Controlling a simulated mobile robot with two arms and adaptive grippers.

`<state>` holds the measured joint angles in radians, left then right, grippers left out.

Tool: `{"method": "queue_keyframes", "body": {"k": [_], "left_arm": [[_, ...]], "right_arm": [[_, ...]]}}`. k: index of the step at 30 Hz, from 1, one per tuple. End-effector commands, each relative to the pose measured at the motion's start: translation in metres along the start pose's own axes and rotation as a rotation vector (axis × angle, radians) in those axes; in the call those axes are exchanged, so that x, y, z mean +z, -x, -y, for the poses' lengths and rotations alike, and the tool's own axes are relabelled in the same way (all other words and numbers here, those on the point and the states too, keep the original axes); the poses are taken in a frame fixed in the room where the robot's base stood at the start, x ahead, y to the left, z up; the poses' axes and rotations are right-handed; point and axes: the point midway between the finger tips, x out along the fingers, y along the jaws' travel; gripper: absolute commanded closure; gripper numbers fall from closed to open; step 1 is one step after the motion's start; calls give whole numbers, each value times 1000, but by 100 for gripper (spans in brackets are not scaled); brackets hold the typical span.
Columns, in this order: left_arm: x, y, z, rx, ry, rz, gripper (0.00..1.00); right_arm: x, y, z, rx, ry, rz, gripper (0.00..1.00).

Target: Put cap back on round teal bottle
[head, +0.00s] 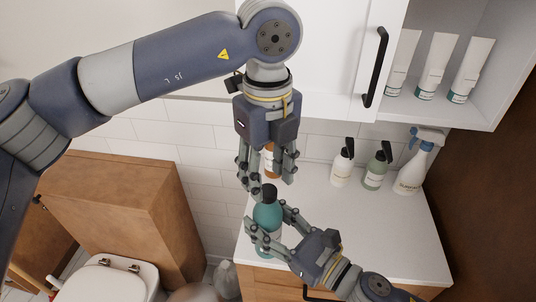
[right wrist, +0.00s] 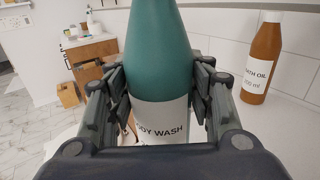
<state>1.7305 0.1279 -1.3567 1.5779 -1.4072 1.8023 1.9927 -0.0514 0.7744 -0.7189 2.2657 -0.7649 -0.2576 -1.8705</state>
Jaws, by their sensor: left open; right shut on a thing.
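The round teal bottle (head: 267,216) stands upright near the counter's front left. It also shows in the right wrist view (right wrist: 160,52), with a white label reading "body wash" in part; its top is out of that frame. A dark cap (head: 269,191) shows at the bottle's top and looks in line with the neck; I cannot tell how firmly it sits. My right gripper (head: 267,224) is shut on the bottle's body, a finger on each side. My left gripper (head: 271,183) points down just above the bottle, open, its fingers apart around the cap's height.
An amber bath oil bottle (right wrist: 258,62) stands behind, partly hidden by my left gripper in the head view. Two pump bottles (head: 342,166) (head: 377,168) and a spray bottle (head: 414,166) stand at the back right. White tubes (head: 435,70) stand in the cabinet above. The counter's right part (head: 380,225) is clear.

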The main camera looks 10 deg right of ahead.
Motion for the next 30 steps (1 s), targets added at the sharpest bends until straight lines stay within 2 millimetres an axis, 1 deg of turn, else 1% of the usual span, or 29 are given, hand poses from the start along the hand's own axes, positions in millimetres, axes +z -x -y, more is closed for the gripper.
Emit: {"method": "queue_keyframes", "body": {"k": [1,6,10,17,18,20,21,24,30], "left_arm": [[0,-8,0,1,-1,-2,56],[0,-25,0,1,-1,-1,56],[0,-30,0,-1,-1,-1,56],[0,-31,0,-1,-1,0,56],[0,-31,0,-1,-1,0,58],[0,-31,0,-1,-1,0,72],[0,-31,0,-1,-1,0,81],[0,-31,0,-1,-1,0,100],[0,-31,0,-1,-7,0,100]], "right_arm": [[2,0,0,1,1,4,100],[2,0,0,1,1,4,100],[2,0,0,1,1,4,100],[2,0,0,1,1,4,100],[2,0,0,1,1,4,100],[2,0,0,1,1,4,100],[2,0,0,1,1,4,100],[2,0,0,1,1,4,100],[2,0,0,1,1,4,100]]}}
